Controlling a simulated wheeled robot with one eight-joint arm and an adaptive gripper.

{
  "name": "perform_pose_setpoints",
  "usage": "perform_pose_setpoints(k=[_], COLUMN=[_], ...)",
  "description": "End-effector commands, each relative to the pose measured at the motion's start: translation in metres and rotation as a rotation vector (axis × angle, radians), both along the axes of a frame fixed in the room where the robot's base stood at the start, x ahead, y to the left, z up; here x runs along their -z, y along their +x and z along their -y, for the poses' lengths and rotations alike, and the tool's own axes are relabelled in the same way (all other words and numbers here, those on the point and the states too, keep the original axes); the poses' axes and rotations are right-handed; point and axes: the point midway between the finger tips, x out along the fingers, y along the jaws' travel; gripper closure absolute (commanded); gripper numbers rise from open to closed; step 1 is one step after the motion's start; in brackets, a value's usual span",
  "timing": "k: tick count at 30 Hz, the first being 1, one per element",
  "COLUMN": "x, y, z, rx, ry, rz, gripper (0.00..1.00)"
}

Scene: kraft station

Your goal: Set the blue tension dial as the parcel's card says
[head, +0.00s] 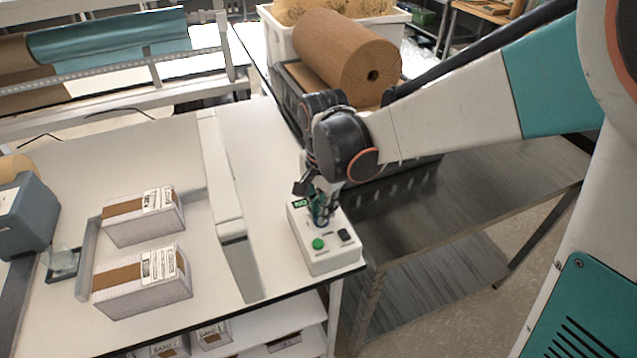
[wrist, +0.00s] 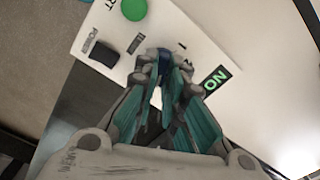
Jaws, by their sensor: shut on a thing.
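The white control box (head: 330,258) stands near the front right corner of the white table. My gripper (head: 321,215) points down over it and is shut on the blue tension dial (wrist: 152,58). Only a little of the dial shows between the fingertips (wrist: 160,70); its pointer and most of its scale are hidden.
A brown paper roll (head: 346,50) lies behind my gripper. A metal side table (head: 470,190) stands to the right. A grey-blue dispenser (head: 22,215) is at the far left. A raised white rail (head: 221,180) runs between the parcels and the control box.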

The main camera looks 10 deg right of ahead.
Motion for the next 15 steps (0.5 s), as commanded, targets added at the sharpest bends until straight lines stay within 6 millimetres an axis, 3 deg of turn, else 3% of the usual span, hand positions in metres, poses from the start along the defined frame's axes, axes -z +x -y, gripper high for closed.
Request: perform_pose_setpoints(k=[15], x=[-0.0001], y=[0.0012], z=[-0.0018], rx=[-0.491], ry=[0.0], rz=[0.0], gripper=[1.0])
